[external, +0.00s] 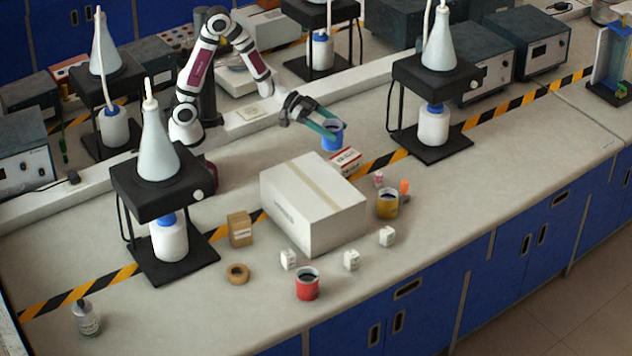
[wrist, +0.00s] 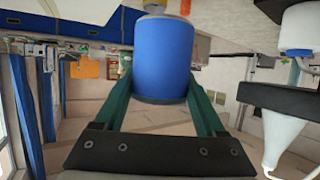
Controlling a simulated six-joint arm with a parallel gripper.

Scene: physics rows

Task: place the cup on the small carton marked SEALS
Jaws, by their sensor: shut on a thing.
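My gripper (external: 322,130) is shut on a blue cup (external: 333,138). The cup also fills the upper middle of the wrist view (wrist: 162,58), between the two green fingers. In the external view the cup shows just above and behind a small red-and-white carton (external: 345,160); I cannot tell the exact gap. A small brown carton (external: 240,229) with a pale label stands left of the large white box. The print on both small cartons is too small to read, so I cannot tell which is marked SEALS.
A large white box (external: 314,204) stands mid-bench. A yellow cup (external: 387,204), a red cup (external: 307,284), a tape roll (external: 238,273) and several white cubes (external: 351,260) lie around it. Black stands with flasks (external: 165,190) are obstacles. The front right bench is clear.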

